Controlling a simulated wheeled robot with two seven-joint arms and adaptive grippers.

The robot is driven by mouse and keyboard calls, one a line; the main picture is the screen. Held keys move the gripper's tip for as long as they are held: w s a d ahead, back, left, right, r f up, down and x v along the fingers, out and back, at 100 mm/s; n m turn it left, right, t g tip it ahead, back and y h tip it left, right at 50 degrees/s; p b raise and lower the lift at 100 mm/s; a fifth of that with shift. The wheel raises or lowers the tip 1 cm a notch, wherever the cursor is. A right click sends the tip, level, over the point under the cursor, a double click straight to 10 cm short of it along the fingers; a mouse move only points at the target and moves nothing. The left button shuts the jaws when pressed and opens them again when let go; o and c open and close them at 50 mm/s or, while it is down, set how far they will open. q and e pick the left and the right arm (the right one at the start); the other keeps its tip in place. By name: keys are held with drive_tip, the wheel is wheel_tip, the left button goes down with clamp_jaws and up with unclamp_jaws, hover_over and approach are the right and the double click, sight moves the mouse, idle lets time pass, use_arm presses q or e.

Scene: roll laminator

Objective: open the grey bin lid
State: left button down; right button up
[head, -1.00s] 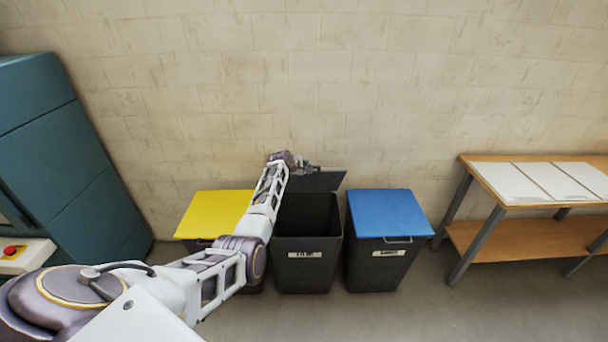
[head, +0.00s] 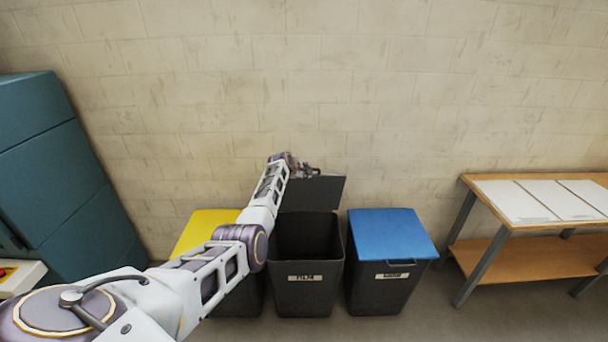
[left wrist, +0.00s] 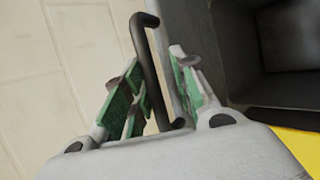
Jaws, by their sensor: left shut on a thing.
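The grey lid (head: 313,193) of the middle bin (head: 308,290) is raised at the back, tilted up near the wall, and the bin's dark inside shows. My left gripper (head: 305,170) is at the lid's upper edge. In the left wrist view my left gripper (left wrist: 155,90) has its green-padded fingers on either side of the dark lid handle (left wrist: 147,60) and is shut on it. The bin's open inside also shows in that view at the upper right. My right gripper is in neither view.
A bin with a yellow lid (head: 205,228) stands left of the middle bin, partly behind my left arm. A bin with a blue lid (head: 390,235) stands right. A wooden bench (head: 520,256) with white panels is at the far right, a teal cabinet (head: 60,170) at the left.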

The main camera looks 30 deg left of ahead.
use_arm(q)
drive_tip(key=shift+f, duration=0.1)
drive_tip(key=c, duration=1.5)
unclamp_jaws()
drive_tip(key=shift+o, duration=0.2)
drive_tip(key=shift+f, duration=0.1)
drive_tip(key=shift+s+r, duration=0.15)
drive_tip(key=shift+r, duration=0.05)
drive_tip(key=v, duration=1.1)
drive_tip(key=shift+s, duration=0.15)
drive_tip(key=shift+a+r, duration=0.1)
drive_tip(key=shift+c, duration=0.3)
